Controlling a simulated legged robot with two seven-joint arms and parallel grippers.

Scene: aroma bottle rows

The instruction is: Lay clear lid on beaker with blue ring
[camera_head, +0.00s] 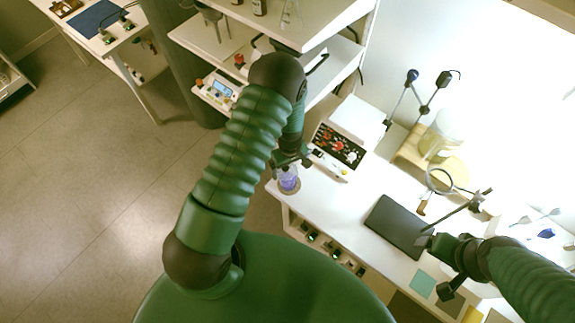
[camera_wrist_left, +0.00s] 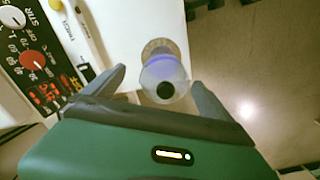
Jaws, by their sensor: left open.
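The beaker (camera_head: 289,183) has a blue-violet band and stands on a round cork mat at the near left corner of the white bench. I cannot tell whether the lid touches the rim all round. My left gripper (camera_head: 291,160) is open above the beaker, its fingers apart on both sides of the lid in the wrist view (camera_wrist_left: 160,88). My right gripper (camera_head: 437,266) is open and empty over the bench at lower right.
A stirrer hotplate with a black control panel (camera_head: 339,146) stands just behind the beaker. A dark flat pad (camera_head: 396,226) lies to the right. Clamp stands and a ring are farther right. The bench edge drops off left of the beaker; white shelves (camera_head: 229,40) stand behind.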

